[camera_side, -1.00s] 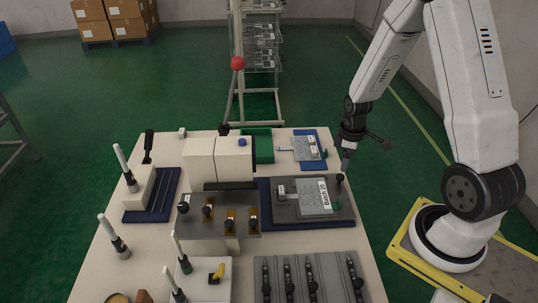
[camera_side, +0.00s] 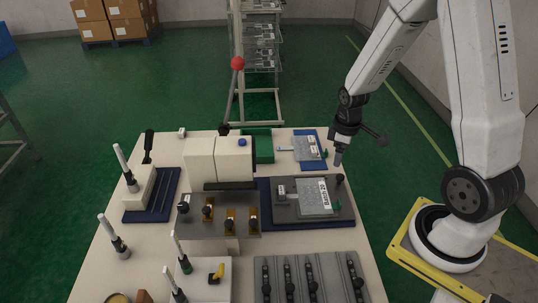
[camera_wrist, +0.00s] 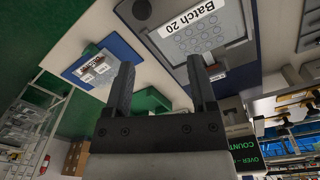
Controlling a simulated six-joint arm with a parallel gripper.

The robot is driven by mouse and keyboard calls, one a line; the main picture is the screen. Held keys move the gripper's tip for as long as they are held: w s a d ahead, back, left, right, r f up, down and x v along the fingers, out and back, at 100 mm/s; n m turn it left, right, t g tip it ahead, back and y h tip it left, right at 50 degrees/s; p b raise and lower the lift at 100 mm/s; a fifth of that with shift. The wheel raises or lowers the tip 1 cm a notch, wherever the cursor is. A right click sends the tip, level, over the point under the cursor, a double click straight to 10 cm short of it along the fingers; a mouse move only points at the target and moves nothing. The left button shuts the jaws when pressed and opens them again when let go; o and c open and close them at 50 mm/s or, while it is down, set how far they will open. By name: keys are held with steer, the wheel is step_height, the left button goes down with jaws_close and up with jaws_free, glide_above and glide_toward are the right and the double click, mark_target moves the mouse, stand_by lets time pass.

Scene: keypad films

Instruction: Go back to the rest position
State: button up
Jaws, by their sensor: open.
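My gripper (camera_side: 338,160) hangs above the right back edge of the table, near the small blue mat and the grey fixture plate. In the wrist view my gripper's two dark fingers (camera_wrist: 162,92) stand apart with nothing between them. The keypad film (camera_side: 315,197), a pale sheet, lies on the grey fixture plate (camera_side: 287,212) to the front of my gripper. In the wrist view the film (camera_wrist: 200,28) shows the label "Batch 20". A second piece with white labels (camera_side: 306,148) lies on the small blue mat (camera_side: 315,135) behind the fixture.
The cream press (camera_side: 215,160) with its red-knobbed lever (camera_side: 238,63) stands left of the fixture. A green bin (camera_side: 263,146) sits behind it. Several upright tools stand at the left. A grey slotted rack (camera_side: 310,280) lies at the front. The air above the right side is free.

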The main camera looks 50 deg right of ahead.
steer(key=s+a+r+m+t, duration=0.1)
steer(key=a+r+m, duration=0.1)
steer(key=a, duration=0.5)
steer(key=s+a+r+m+t, duration=0.1)
steer(key=a+r, duration=0.4)
steer(key=a, duration=0.2)
steer(key=shift+s+a+m, duration=0.25)
steer(key=shift+a+m, duration=0.1)
steer(key=shift+m, duration=0.05)
